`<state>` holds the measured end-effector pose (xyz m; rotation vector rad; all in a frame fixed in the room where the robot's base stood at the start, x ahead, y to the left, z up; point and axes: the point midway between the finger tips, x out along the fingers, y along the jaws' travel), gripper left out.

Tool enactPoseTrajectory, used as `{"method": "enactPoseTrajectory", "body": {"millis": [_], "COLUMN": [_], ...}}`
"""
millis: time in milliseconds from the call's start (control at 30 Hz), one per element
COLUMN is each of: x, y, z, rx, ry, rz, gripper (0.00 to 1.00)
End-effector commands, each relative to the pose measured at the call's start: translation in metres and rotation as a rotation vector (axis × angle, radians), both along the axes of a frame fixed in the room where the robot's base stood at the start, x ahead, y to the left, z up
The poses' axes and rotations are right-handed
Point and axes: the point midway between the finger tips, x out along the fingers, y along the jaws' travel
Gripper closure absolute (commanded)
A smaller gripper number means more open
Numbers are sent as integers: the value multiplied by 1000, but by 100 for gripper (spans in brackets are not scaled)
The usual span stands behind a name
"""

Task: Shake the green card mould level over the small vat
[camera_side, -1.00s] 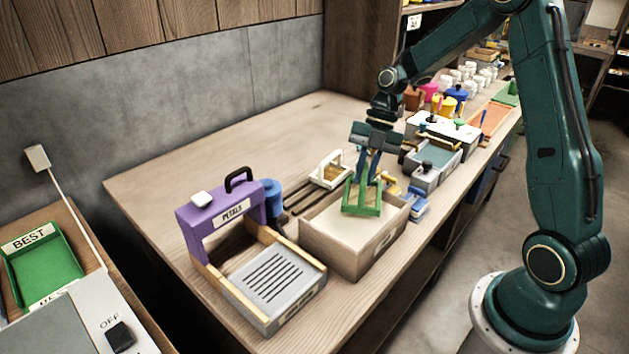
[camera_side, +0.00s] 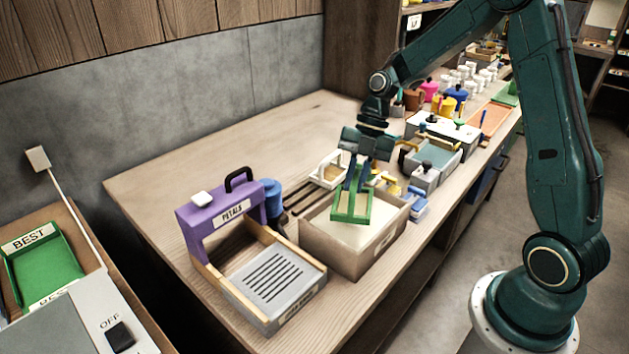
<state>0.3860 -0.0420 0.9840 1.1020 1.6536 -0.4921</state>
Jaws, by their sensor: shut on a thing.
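The green card mould (camera_side: 351,220) is a small green frame with a pale mesh face. My gripper (camera_side: 357,180) is shut on the mould's upper part and holds it over the small vat. The vat (camera_side: 352,260) is a light wooden box with pale, milky contents (camera_side: 340,235). The mould hangs above the vat's back half and looks slightly tilted. Whether its lower edge touches the pulp cannot be told. The fingers partly hide the mould's upper part.
A purple PETALS stand (camera_side: 229,213) with a grey slotted tray (camera_side: 268,282) is left of the vat. The bench's back left is clear.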

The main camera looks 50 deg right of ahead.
Motion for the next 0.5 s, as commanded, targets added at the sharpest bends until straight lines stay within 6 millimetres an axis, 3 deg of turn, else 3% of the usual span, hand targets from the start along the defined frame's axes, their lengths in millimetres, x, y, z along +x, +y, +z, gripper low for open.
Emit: {"method": "enactPoseTrajectory", "body": {"millis": [233, 500], "x": [0, 0], "y": [-4, -25], "z": [0, 0], "rx": [0, 0], "ry": [-1, 0], "rz": [-1, -2], "gripper": [100, 100]}}
